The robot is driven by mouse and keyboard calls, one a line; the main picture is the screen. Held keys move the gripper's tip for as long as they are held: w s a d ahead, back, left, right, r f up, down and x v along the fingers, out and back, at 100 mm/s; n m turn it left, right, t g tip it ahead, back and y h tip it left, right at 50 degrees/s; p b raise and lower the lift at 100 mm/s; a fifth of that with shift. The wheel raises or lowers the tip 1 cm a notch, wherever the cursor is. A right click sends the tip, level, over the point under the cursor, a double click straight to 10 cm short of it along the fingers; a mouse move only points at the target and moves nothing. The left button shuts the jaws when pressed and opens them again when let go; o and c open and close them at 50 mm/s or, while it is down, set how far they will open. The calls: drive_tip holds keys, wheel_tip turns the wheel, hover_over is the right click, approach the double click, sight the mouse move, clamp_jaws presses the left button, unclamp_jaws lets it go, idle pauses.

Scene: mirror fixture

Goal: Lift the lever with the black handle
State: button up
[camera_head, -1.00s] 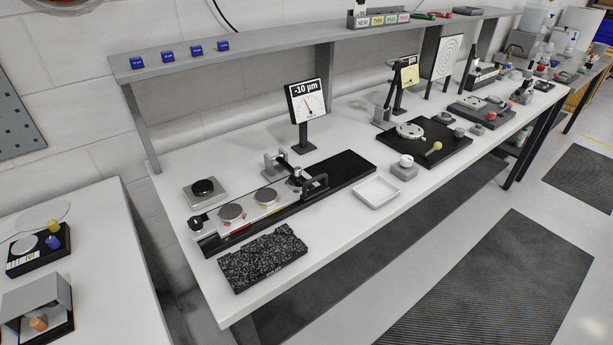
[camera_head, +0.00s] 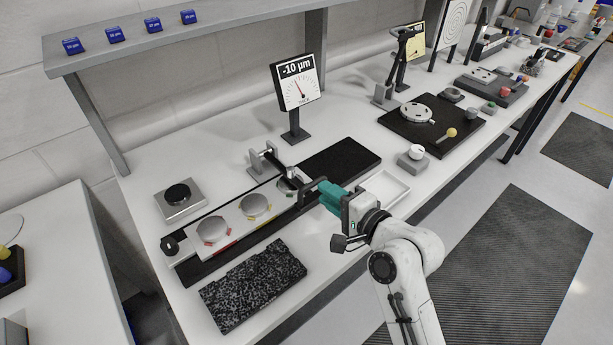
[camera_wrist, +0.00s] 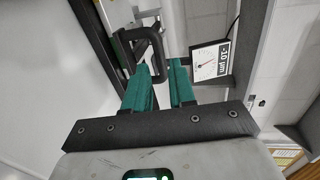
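The black U-shaped handle (camera_head: 310,190) stands at the right end of the row of round discs on the long fixture (camera_head: 223,231). My gripper (camera_head: 326,194), with teal fingers, is at the handle's right side in the head view. In the wrist view the two fingers of my gripper (camera_wrist: 161,70) are apart. One leg of the black handle (camera_wrist: 157,52) lies in line with the gap between them. I cannot tell whether either finger touches it. The lever's lower part is partly hidden behind the handle and fingers.
A dial sign reading -10 µm (camera_head: 297,82) stands behind the fixture. A speckled dark block (camera_head: 253,287) lies in front of the fixture. A shelf (camera_head: 130,40) runs above the bench's back.

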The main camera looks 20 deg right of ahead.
sight(314, 186)
drive_tip(key=p+x, duration=0.1)
drive_tip(key=x, duration=0.6)
drive_tip(key=shift+w+a+f, duration=0.1)
drive_tip(key=shift+w+a, duration=0.05)
drive_tip(key=shift+w, duration=0.25)
drive_tip(key=shift+c, duration=0.5)
clamp_jaws()
